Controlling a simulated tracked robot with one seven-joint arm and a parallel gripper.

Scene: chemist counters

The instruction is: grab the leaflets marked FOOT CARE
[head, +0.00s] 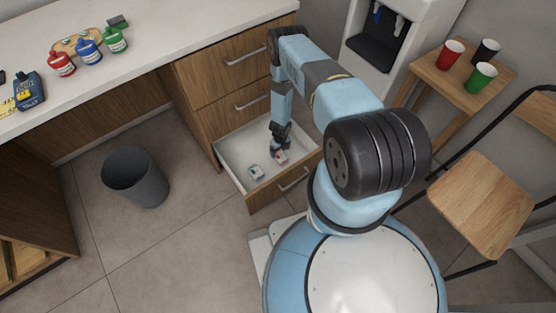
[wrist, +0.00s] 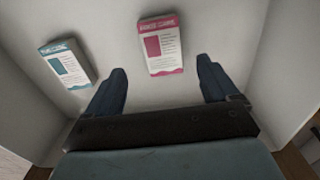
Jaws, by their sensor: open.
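Two small stacks of leaflets lie in the open drawer (head: 231,155). One has a teal heading band (wrist: 65,64) and lies at the left in the wrist view; in the head view it is the nearer-left one (head: 256,172). The other has a pink heading band (wrist: 161,45) and lies near the middle of the wrist view; it also shows in the head view (head: 281,157).
The drawer walls stand close around my gripper. A grey bin (head: 136,180) stands on the floor to the left. Coloured bottles (head: 88,50) stand on the white counter (head: 190,30). A small table with cups (head: 452,53) and a wooden chair (head: 478,205) are at the right.

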